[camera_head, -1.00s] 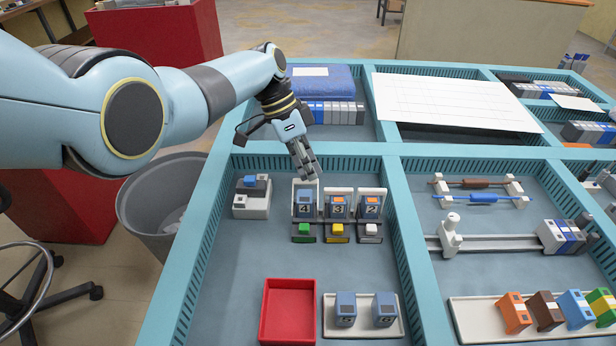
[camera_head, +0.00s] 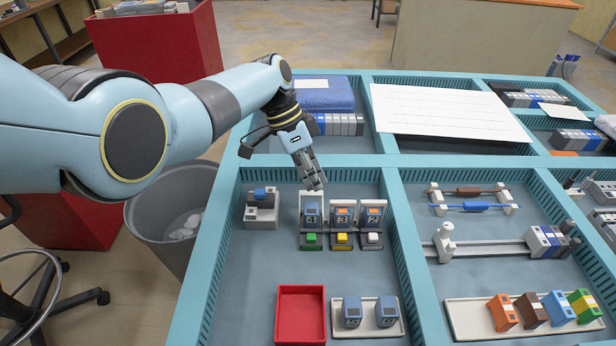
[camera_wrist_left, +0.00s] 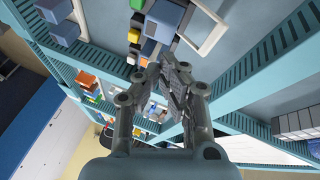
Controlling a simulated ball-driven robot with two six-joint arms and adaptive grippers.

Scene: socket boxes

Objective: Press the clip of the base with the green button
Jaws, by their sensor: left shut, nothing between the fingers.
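The base with the green button (camera_head: 311,240) is the left one of three bases in the near left compartment. It holds a blue-grey module marked 4 (camera_head: 311,213), and a white clip frame (camera_head: 303,198) stands up behind the module. My left gripper (camera_head: 318,187) is shut and empty, its fingertips at the top of this clip frame; I cannot tell whether they touch. The fingertips hide part of the frame's top. In the left wrist view, the shut fingers (camera_wrist_left: 178,72) are below the blue module (camera_wrist_left: 165,20). My right gripper is not in view.
Bases with a yellow button (camera_head: 342,239) and a white button (camera_head: 374,239) stand close to the right. A grey block with a blue top (camera_head: 261,208) stands left. A red tray (camera_head: 300,315) and a tray with two modules (camera_head: 370,328) lie nearer. Teal walls surround the compartment.

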